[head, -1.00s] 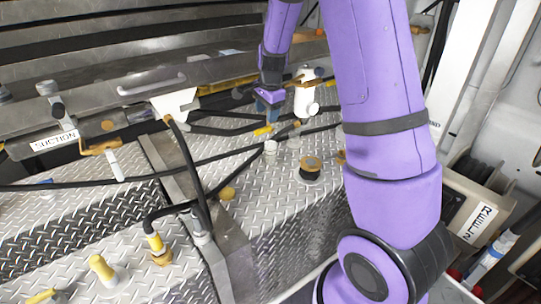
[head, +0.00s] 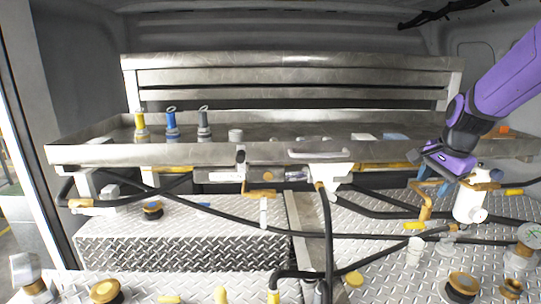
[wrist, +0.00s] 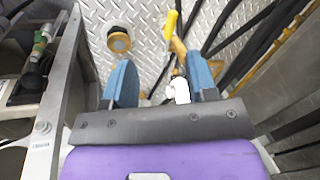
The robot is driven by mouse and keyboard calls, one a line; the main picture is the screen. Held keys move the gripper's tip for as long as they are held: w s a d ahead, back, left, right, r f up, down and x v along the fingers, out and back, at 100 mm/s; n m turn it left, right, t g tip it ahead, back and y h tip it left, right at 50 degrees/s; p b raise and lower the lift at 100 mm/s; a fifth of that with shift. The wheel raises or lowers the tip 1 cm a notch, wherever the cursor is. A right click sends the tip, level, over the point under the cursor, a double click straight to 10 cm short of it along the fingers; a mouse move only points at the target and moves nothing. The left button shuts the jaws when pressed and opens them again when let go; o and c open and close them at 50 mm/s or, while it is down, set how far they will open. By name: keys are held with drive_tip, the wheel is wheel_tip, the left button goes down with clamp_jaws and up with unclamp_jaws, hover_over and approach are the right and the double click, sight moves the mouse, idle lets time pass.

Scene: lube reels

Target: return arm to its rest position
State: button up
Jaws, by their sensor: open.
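My purple arm reaches in from the right edge in the head view. My gripper (head: 432,180) is at its end, just left of a white cylindrical fitting (head: 470,203) with a brass part. In the wrist view my gripper (wrist: 163,85) shows two blue fingers apart, with no object held between them. A small white part (wrist: 180,90) and a yellow handle (wrist: 171,24) appear beyond the fingers. I cannot tell whether the fingers touch the fitting.
A steel tray (head: 100,153) runs across the back with yellow, blue and dark nozzles on it. Black hoses (head: 325,240) cross the diamond-plate deck (head: 180,243). Brass-topped caps (head: 463,284) stand at the front. A metal frame (wrist: 55,100) lies left of the gripper.

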drive_tip(key=s+a+r+n, duration=0.2)
drive_tip(key=s+a+n, duration=0.1)
drive_tip(key=s, duration=0.5)
drive_tip(key=s+a+r+n+t, duration=0.1)
drive_tip(key=s+a+r+n, duration=0.2)
drive_tip(key=s+n, duration=0.3)
drive_tip(key=s+a+r+n+t, duration=0.1)
drive_tip(key=s+a+r+n, duration=0.2)
drive_tip(key=s, duration=0.8)
drive_tip(key=shift+s+a+r+n, duration=0.15)
drive_tip(key=shift+s+n, duration=0.2)
drive_tip(key=shift+n, duration=0.45)
